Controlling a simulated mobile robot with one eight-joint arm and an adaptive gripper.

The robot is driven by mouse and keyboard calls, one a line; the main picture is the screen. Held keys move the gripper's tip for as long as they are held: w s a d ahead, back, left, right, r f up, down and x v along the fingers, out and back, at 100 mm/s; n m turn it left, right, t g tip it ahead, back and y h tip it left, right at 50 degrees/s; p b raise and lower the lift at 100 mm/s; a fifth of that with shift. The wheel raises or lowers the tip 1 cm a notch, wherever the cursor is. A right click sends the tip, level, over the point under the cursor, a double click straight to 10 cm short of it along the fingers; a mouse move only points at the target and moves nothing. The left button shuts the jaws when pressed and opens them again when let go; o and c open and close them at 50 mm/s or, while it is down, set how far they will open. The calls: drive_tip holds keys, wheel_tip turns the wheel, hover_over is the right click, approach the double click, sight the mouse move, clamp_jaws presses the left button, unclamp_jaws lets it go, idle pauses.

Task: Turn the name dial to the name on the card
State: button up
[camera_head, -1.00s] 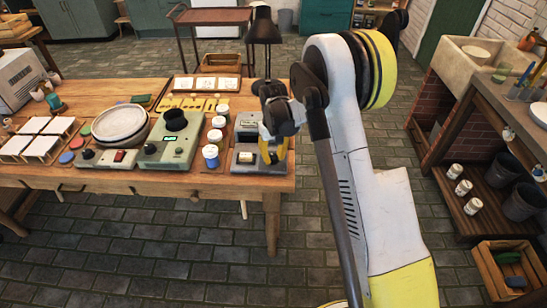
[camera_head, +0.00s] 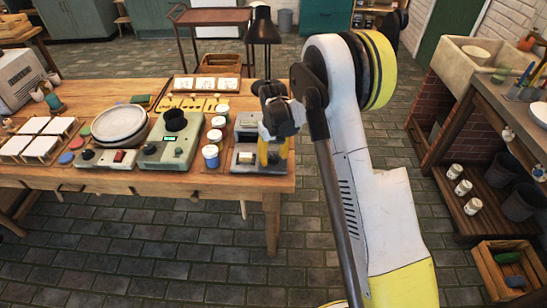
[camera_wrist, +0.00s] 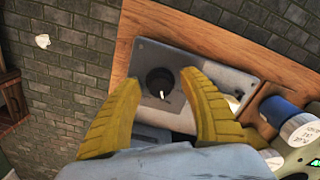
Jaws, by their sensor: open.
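A round black dial knob (camera_wrist: 160,82) with a small white pointer mark sits on a grey plate (camera_wrist: 200,66) in the wrist view. My gripper (camera_wrist: 158,84) is open, its two yellow fingers on either side of the knob. Contact with the knob cannot be told. In the head view my gripper (camera_head: 273,152) is over the grey dial unit (camera_head: 243,168) at the table's right end and hides its knob. No name on the dial or the card is readable.
White-lidded jars (camera_head: 210,156) stand just left of the dial unit. A black lamp (camera_head: 263,28) stands behind. Open floor lies in front of the table (camera_head: 225,187).

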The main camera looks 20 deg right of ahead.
sight(274, 157)
wheel_tip(274, 157, up, 12)
idle(0.5)
drive_tip(key=s+r+m+t, duration=0.1)
drive_tip(key=s+r+t, duration=0.2)
drive_tip(key=s+r, duration=1.05)
drive_tip(key=s+m+t, duration=0.1)
drive_tip(key=s+t, duration=0.3)
drive_tip(key=s, duration=1.2)
drive_tip(key=shift+f, duration=0.3)
